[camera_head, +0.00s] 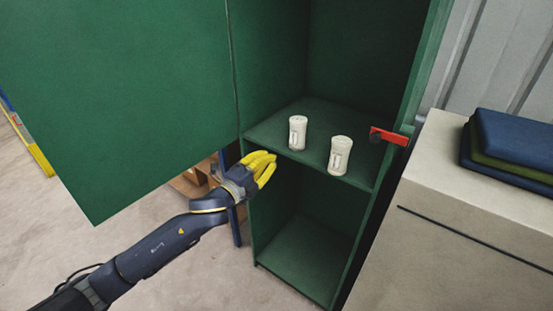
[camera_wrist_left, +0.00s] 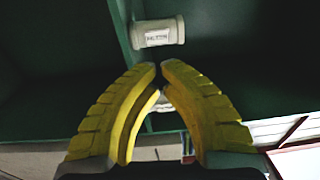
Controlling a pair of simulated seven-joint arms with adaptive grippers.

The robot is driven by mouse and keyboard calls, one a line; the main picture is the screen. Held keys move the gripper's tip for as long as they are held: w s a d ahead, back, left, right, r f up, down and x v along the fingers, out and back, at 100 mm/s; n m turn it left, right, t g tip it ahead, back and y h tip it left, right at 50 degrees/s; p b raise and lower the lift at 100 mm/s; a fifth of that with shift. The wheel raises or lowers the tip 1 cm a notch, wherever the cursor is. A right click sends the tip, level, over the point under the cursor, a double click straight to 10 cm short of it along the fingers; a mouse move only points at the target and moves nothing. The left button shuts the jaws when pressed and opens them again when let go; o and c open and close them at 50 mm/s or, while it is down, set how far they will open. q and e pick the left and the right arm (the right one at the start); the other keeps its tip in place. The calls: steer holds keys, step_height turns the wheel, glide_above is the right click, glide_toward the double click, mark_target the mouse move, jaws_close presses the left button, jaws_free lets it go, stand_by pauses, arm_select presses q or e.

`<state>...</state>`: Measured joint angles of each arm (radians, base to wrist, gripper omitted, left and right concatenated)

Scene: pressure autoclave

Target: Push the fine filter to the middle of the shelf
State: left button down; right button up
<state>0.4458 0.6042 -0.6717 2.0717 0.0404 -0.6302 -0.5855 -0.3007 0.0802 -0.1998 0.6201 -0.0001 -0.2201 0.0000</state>
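Two white cylindrical filters with labels stand upright on the green cabinet's upper shelf (camera_head: 313,113): a left filter (camera_head: 298,132) and a right filter (camera_head: 340,154), both close to the front edge. The labels are too small to read, so I cannot tell which is the fine filter. My left gripper (camera_head: 268,168), with yellow fingers, is in front of the shelf's left front edge, apart from both filters. Its fingertips (camera_wrist_left: 159,67) meet with almost no gap and hold nothing. The left wrist view shows one filter (camera_wrist_left: 158,33) beyond the tips; a pale shape behind the fingers is mostly hidden.
The open green door (camera_head: 120,90) stands left of the cabinet. A red latch (camera_head: 390,136) juts out at the right side of the opening. A lower compartment (camera_head: 310,255) is empty. A pale cabinet (camera_head: 460,230) with folded cloths (camera_head: 515,140) stands at the right.

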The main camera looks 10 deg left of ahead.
arm_select(q)
steer(key=w+d+r+n+g+y, duration=0.1)
steer(key=w+d+r+n, duration=0.15)
steer(key=w+r, duration=0.4)
steer(key=w+d+r+n+g, duration=0.1)
steer(key=w+r+n, duration=0.25)
steer(key=r, duration=0.55)
step_height(320, 180, down, 3)
steer(key=s+d+n+g+y, duration=0.1)
steer(key=s+n+g+y, duration=0.15)
steer(key=n+g, duration=0.3)
steer(key=n+g+y, duration=0.2)
steer(key=n+g, duration=0.1)
steer(key=n, duration=0.4)
glide_toward(291, 152)
steer(key=f, duration=0.1)
steer(key=w+f, duration=0.1)
steer(key=f, duration=0.3)
steer(key=shift+w+d+f, duration=0.25)
steer(key=shift+d, duration=0.15)
steer(key=shift+w+d, duration=0.2)
steer(key=shift+w, duration=0.25)
steer(key=shift+w+d, duration=0.25)
steer(key=shift+w, duration=0.25)
